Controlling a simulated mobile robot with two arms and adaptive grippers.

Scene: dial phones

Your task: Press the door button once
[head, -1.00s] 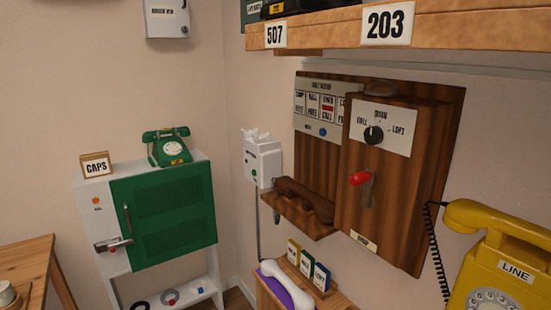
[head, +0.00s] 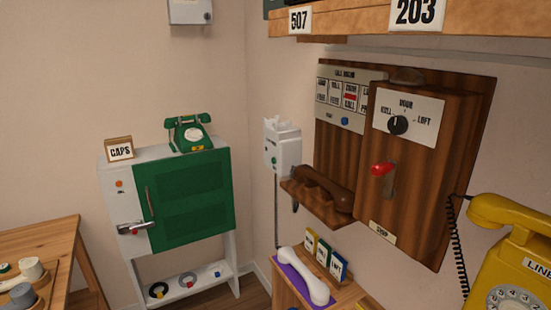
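No button with a readable "door" label shows. A wooden wall phone box (head: 420,165) has a white plate with a black selector knob (head: 398,125) marked HALL, DOOR and LOFT, and a lever with a red knob (head: 382,169) below. Left of it is a call board (head: 343,95) with several labelled windows, one showing red, and a blue button (head: 345,121). A white wall unit (head: 282,147) has a small green button (head: 274,160). A brown handset (head: 322,187) lies on the shelf below the board. Neither of my grippers is in view.
A green-fronted cabinet (head: 190,195) with a green phone (head: 188,133) on top stands left. A yellow phone (head: 510,245) is at the lower right. A wooden shelf (head: 350,20) juts out above the box. A wooden table (head: 45,245) is at the lower left.

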